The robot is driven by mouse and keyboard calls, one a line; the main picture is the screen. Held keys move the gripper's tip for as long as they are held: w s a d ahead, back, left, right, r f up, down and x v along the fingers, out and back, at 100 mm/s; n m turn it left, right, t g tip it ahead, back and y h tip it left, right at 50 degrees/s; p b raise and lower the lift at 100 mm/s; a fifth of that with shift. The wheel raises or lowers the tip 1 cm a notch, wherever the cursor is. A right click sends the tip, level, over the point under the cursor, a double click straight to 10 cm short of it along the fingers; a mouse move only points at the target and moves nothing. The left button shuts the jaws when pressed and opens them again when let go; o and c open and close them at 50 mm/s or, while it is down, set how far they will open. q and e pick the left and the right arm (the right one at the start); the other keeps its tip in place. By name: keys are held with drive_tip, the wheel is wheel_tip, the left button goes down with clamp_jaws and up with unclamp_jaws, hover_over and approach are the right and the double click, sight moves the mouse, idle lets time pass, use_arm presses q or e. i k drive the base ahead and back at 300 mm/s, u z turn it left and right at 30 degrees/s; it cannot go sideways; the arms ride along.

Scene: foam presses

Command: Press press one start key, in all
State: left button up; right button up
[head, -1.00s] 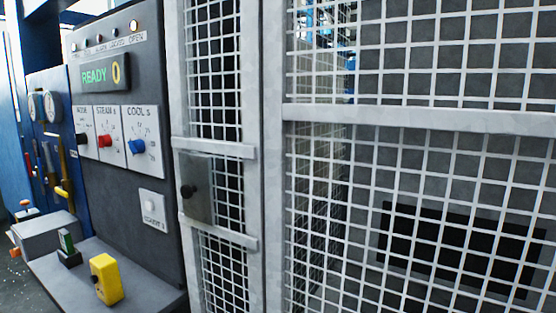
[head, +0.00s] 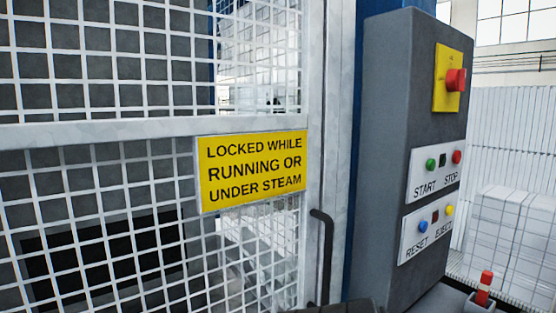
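The start key is a green round button (head: 431,164) above the word START on a white plate. It sits on the face of a grey control box (head: 389,140) at the right of the head view. A red stop button (head: 457,156) is on the same plate, with a small dark part between them. Neither of my grippers can be made out. A dark shape at the bottom edge, left of the box, is too cut off to identify.
A red knob (head: 456,80) on a yellow plate is above the keys. Below are a blue reset button (head: 423,226) and a yellow eject button (head: 449,210). A mesh door (head: 100,130) with a yellow sign (head: 252,171) and a black handle (head: 322,258) stands left.

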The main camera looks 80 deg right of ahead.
sight(431, 163)
drive_tip(key=z, duration=3.6)
